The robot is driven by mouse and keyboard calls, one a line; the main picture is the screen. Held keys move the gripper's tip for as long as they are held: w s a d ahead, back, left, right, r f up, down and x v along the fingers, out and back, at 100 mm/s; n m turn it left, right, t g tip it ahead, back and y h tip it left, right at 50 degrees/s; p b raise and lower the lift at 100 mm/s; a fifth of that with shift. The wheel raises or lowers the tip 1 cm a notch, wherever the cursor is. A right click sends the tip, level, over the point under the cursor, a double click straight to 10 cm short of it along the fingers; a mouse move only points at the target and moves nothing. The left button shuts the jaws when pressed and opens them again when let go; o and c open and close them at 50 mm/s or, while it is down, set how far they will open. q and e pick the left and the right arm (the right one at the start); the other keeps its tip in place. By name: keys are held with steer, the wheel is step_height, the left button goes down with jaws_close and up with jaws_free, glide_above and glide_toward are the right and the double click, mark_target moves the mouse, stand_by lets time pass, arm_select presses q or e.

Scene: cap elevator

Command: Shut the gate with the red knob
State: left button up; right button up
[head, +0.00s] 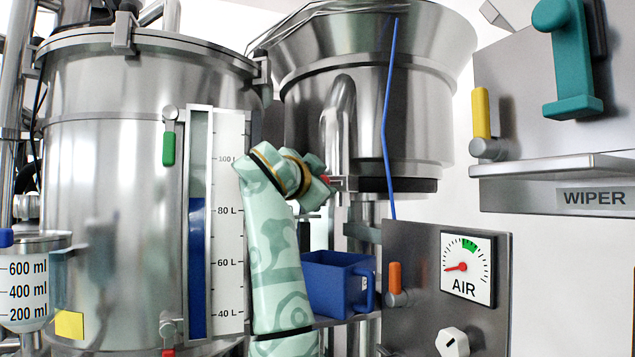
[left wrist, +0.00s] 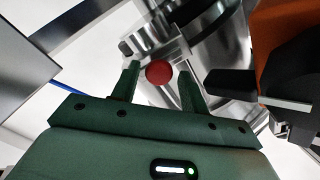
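The red knob (head: 325,179) shows small in the head view, below the steel bowl and partly hidden by my left gripper (head: 312,190). In the left wrist view the round red knob (left wrist: 158,73) lies between the two green fingers of my left gripper (left wrist: 157,69). A gap shows on each side of the knob, so the fingers are open and apart from it. The gate's plate is mostly hidden behind my arm, and I cannot tell its position. My right gripper is in neither view.
A steel bowl (head: 365,95) hangs above the knob, with a blue cable at its front. A blue container (head: 338,285) stands below, right of my arm. A large tank (head: 110,170) with a level gauge is left. The AIR panel (head: 410,300) is lower right.

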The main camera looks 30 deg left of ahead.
arm_select(q)
steer(key=shift+s, duration=0.1)
steer(key=s+d+b, duration=0.1)
steer(key=s+b, duration=0.6)
steer(key=s, duration=0.9)
